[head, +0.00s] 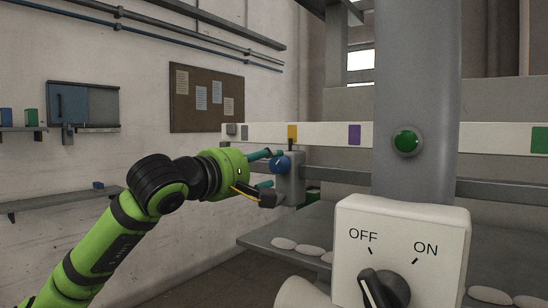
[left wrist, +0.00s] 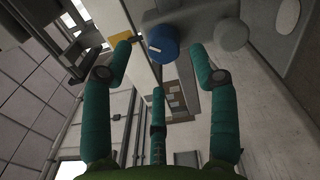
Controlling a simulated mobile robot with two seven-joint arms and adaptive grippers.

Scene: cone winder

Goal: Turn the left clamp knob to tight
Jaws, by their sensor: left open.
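The left clamp knob is a round blue knob (head: 280,163) with a pale pointer mark, on a grey block (head: 291,186) below the white rail. My left gripper (head: 269,169) reaches it from the left, with its teal fingers spread. In the left wrist view the blue knob (left wrist: 163,43) appears between the tips of the open fingers (left wrist: 161,50), with a gap on both sides. I cannot tell whether any finger touches it. My right gripper is not in view.
A white OFF/ON switch box (head: 400,240) with a black knob stands in front at the right. A grey shelf (head: 300,232) holds several pale oval pieces. A grey column (head: 415,80) rises behind.

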